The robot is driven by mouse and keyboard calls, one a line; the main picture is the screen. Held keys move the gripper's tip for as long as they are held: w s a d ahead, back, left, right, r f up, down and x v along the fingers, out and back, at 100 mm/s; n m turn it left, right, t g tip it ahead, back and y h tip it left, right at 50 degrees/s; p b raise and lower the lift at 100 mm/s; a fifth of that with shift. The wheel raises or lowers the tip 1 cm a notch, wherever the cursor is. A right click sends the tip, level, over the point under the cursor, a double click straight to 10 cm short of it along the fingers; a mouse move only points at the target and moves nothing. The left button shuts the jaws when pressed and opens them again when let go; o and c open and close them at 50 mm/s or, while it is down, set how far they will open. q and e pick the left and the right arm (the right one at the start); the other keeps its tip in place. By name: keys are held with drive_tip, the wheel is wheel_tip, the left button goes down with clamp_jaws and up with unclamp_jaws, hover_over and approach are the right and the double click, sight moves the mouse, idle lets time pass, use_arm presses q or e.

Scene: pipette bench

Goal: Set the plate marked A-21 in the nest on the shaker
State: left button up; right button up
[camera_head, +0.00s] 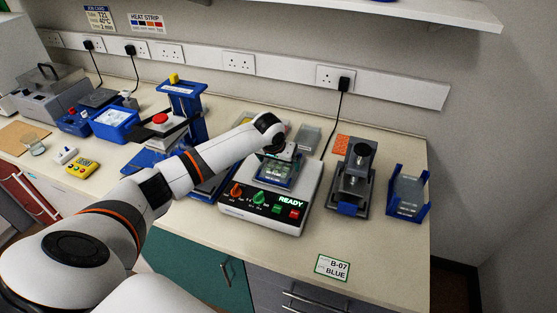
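The shaker (251,211) stands in the middle right of the bench, with a lit READY display, knobs and buttons on its front. On its top is a blue-edged nest (262,181), with a pale, clear plate-like piece (279,173) within it. My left gripper (286,156) points down right over this piece. The wrist hides the fingertips, so I cannot tell whether they are open or grip the piece. No A-21 mark is readable. Another clear plate-like piece (407,190) stands in a blue holder (393,207) at the right. My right gripper is out of view.
A grey device with a blue front (348,207) stands right of the shaker. A blue stand (198,128) and a red button (160,118) lie left, behind my arm. A card marked B-07 BLUE (332,267) is at the front edge.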

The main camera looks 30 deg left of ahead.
use_arm(q)
drive_tip(key=shift+s+r, duration=0.15)
drive_tip(key=shift+r, duration=0.45)
drive_tip(key=b+v, duration=0.2)
drive_tip(key=v, duration=0.9)
drive_tip(key=shift+s, duration=0.1)
